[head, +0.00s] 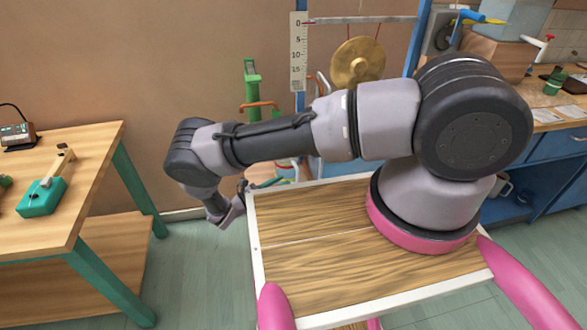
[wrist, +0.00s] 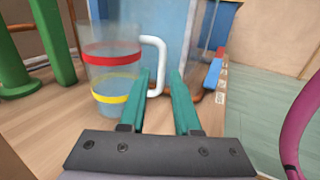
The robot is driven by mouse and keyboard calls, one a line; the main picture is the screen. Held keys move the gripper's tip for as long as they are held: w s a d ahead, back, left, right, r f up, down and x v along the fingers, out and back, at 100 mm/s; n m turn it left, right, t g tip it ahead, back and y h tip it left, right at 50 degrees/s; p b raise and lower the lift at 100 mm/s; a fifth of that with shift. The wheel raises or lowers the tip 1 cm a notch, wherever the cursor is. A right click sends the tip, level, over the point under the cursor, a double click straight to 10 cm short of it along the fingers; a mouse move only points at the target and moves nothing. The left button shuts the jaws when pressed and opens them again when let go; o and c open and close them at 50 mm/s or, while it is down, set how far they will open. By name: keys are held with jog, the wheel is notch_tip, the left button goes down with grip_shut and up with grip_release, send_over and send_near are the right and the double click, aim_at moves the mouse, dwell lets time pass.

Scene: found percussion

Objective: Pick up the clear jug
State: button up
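The clear jug (wrist: 112,72) stands in the left middle of the wrist view, see-through, with a red band high up and a yellow band lower down. Its white handle (wrist: 160,62) sticks out to the right. My gripper (wrist: 160,80) is open, with its two teal fingers pointing at the handle. The handle's upright part shows between the fingertips, with a gap to the right finger; I cannot tell how deep it sits. In the head view my arm hides most of the jug and gripper area.
Green posts (wrist: 52,40) stand left of the jug. A small xylophone-like row of coloured pieces (wrist: 213,72) is at the right. In the head view, a gong (head: 357,63) hangs behind my arm, and a wooden table (head: 95,145) stands at left with open floor before it.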

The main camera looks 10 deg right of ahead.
jog(key=x, duration=1.1)
jog(key=shift+s+f, duration=0.2)
jog(key=shift+d, duration=0.1)
grip_shut()
dwell(1.0)
